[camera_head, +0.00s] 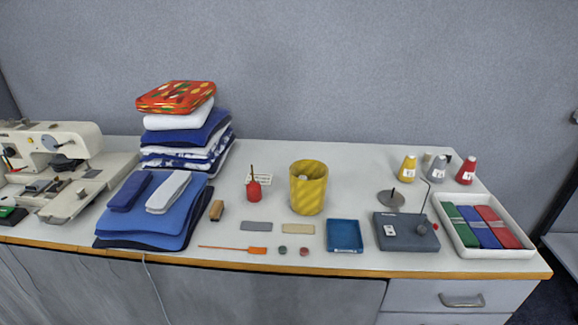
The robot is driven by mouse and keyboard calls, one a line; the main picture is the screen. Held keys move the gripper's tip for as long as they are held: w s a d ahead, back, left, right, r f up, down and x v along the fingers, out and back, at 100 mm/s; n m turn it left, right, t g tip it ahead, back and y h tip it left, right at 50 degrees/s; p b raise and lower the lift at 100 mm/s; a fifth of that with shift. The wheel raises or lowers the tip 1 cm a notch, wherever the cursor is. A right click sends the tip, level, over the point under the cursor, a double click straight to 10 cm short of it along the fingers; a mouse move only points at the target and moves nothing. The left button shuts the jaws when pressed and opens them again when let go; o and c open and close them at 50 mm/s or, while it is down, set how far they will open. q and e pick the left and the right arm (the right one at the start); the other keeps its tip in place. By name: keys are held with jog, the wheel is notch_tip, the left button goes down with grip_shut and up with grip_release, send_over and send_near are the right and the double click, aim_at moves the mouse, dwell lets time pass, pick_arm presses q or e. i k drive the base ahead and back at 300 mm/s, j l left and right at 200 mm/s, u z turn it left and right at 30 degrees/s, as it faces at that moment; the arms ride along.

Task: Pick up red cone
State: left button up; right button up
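The red cone (466,171) is a small thread cone with a white label. It stands upright at the back right of the table, to the right of a grey cone (439,168) and a yellow cone (407,169). It is in plain sight. Neither of my grippers shows in the head view.
A white tray (451,236) with green, blue and red folded strips lies in front of the cones. A dark grey box (405,241) with a thin upright rod stands left of it. A yellow bin (309,187) stands mid-table. Folded cloths and a sewing machine (75,160) fill the left.

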aim_at(465, 176)
jog(key=l+u, duration=0.1)
jog(key=l, duration=0.85)
jog(key=l+u, duration=0.1)
jog(key=l, duration=0.9)
jog(key=k+l, duration=0.1)
jog(key=l, duration=0.85)
jog(key=k+l+u, duration=0.15)
jog(key=l, duration=1.3)
jog(key=i+l+u, duration=0.15)
jog(key=l, duration=0.35)
jog(key=i+l, duration=0.15)
jog(key=l, duration=0.15)
jog(key=i+l+u, duration=0.1)
jog(key=l, duration=0.2)
jog(key=i+l, duration=0.1)
jog(key=l, duration=0.2)
jog(key=u, duration=0.05)
